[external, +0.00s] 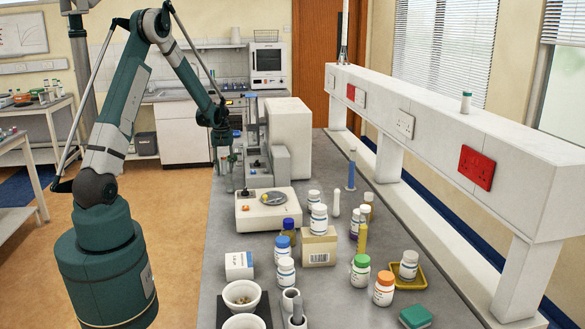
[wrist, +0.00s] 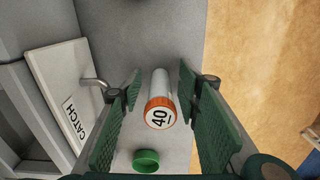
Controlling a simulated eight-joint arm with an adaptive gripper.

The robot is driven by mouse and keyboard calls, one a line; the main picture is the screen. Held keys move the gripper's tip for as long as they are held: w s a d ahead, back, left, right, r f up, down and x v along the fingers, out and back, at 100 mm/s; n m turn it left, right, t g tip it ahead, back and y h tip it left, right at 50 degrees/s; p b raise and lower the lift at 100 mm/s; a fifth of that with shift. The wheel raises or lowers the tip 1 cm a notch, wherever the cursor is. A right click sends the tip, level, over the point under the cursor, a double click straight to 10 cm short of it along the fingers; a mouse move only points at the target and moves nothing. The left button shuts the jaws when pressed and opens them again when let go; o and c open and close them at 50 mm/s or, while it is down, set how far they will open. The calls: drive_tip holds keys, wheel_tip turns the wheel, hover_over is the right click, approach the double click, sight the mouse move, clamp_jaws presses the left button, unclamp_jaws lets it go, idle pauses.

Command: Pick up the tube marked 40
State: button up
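The tube marked 40 (wrist: 158,112) has a white body and an orange-rimmed cap with a black "40" on its face. In the wrist view it lies in the gap between the fingers, its cap facing the camera. My gripper (wrist: 161,88) is open, with a green ribbed pad on each side and visible space between the pads and the tube. In the external view my gripper (external: 229,170) points down at the left edge of the bench, beside the pale machine. I cannot make out the tube there.
A green round cap (wrist: 146,160) is below the tube in the wrist view. A white panel labelled CATCH (wrist: 70,92) with a metal handle stands close on the left. The bench edge and orange floor (wrist: 255,70) are on the right. Several bottles crowd the near bench.

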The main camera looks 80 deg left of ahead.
drive_tip(key=c, duration=1)
drive_tip(key=shift+r, duration=0.2)
drive_tip(key=shift+r, duration=4.85)
